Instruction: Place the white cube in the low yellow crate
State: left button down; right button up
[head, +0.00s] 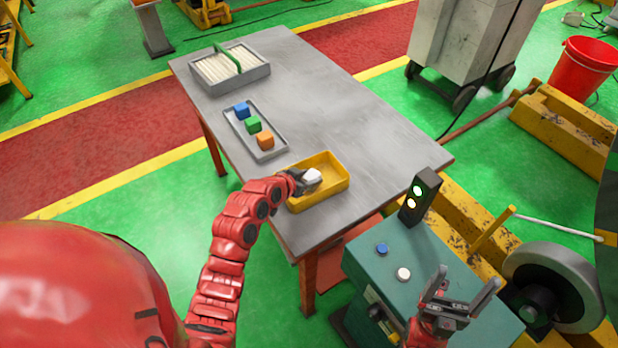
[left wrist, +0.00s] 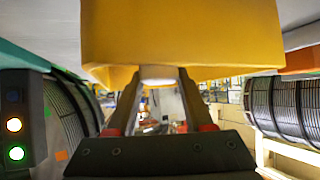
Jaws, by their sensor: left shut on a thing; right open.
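The white cube (head: 313,176) is held in my left gripper (head: 303,181), over or inside the low yellow crate (head: 335,190), near its left side. The crate stands on the grey table. I cannot tell whether the cube touches the crate's floor. In the left wrist view, the yellow crate (left wrist: 180,35) fills the upper middle. There the two fingers of my left gripper (left wrist: 158,85) close around a small pale piece of the cube (left wrist: 158,72). My right gripper (head: 462,298) is open and empty at the lower right, above the green-topped machine.
A grey tray (head: 240,124) holds a blue cube (head: 242,110), a green cube (head: 253,124) and an orange cube (head: 265,140). A slotted box with a green handle (head: 230,65) stands at the far end. The table (head: 350,110) is clear on its right. A signal lamp post (head: 419,198) stands nearby.

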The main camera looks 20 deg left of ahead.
pick_arm(q)
jog(key=shift+f+b, duration=0.25)
jog(key=shift+b, duration=0.05)
jog(key=shift+c, duration=1.4)
grip_release()
jog(key=shift+r, duration=0.1)
